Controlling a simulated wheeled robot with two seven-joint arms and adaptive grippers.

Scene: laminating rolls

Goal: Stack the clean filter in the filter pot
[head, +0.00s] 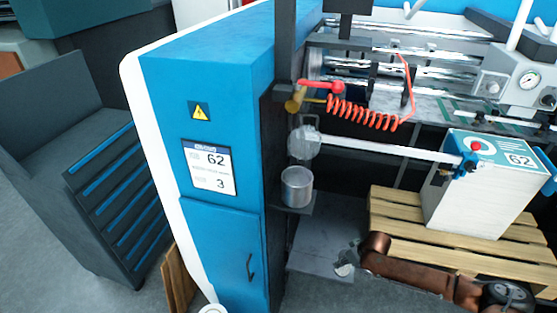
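A shiny metal cylindrical pot (297,187), which looks like the filter pot, stands upright on a small dark bracket at the right side of the blue machine cabinet. Its inside is too small to make out. A round grey metal piece (304,142), like a lid or cap, sits above it, apart from the pot. My copper-coloured right arm shows at the lower right, well away from the pot.
The blue cabinet (226,125) fills the middle left. A red coiled hose (365,118) hangs above and right of the pot. A long white bar (390,146) runs right to a white box (477,190) on a wooden pallet (400,222). A dark drawer unit (115,215) stands left.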

